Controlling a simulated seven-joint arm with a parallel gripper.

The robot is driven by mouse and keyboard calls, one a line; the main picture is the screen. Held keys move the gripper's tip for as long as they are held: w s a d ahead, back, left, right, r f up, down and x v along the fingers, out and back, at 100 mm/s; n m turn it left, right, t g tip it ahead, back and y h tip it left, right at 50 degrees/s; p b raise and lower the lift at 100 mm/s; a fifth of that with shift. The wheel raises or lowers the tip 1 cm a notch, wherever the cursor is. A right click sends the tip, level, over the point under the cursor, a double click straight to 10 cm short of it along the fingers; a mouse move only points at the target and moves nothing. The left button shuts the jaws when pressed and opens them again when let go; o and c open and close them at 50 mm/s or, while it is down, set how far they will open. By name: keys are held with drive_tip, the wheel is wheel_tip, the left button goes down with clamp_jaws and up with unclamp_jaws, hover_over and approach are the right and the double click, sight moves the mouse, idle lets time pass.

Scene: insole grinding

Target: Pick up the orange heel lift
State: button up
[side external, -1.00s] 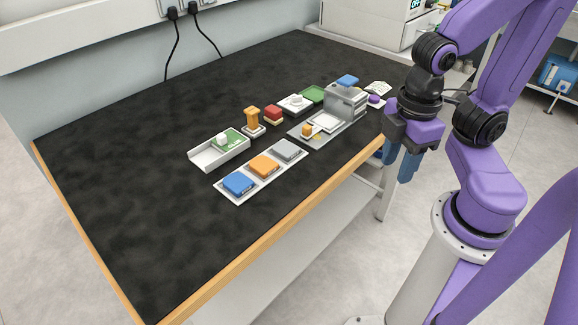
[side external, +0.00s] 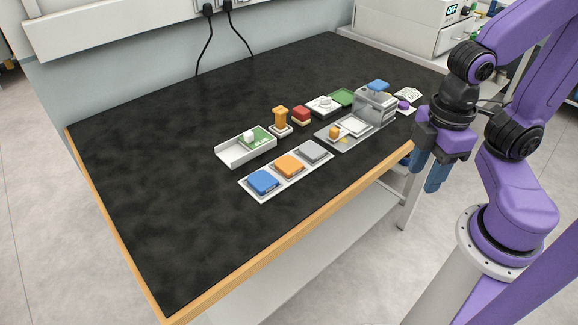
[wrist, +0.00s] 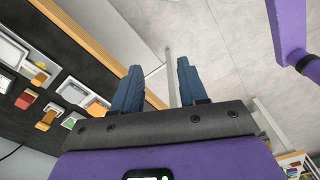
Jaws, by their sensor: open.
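The orange heel lift (side external: 289,166) is a flat, rounded orange pad. It lies in the middle of a pale three-place tray (side external: 266,198), between a blue pad (side external: 263,181) and a grey pad (side external: 312,151). My gripper (side external: 428,168) hangs beyond the table's front right edge, fingers down, well to the right of the lift. Its two blue fingers stand apart with nothing between them. An orange pad, apparently the lift, shows left of the fingers (wrist: 97,107), partly cut off by my gripper's body.
A grey press-like station (side external: 375,103) stands right of the tray. Behind the tray are a white open box (side external: 232,156), an orange stamp-like piece (side external: 280,118), a red block (side external: 301,115) and a green pad (side external: 343,97). The table's left and front areas are clear.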

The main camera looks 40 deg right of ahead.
drive_tip(key=o, duration=0.8)
drive_tip(key=shift+o, duration=0.2)
wheel_tip(320, 180, up, 3)
drive_tip(key=n, duration=2.3)
hover_over(288, 163)
drive_tip(key=f, duration=1)
drive_tip(key=shift+s+d+f, duration=0.25)
drive_tip(key=shift+f, duration=0.15)
drive_tip(key=shift+w+a+f, duration=0.1)
drive_tip(key=shift+a+f, duration=0.05)
drive_tip(key=shift+f, duration=1.25)
drive_tip(key=shift+w+a+f, duration=0.1)
drive_tip(key=shift+f, duration=1.3)
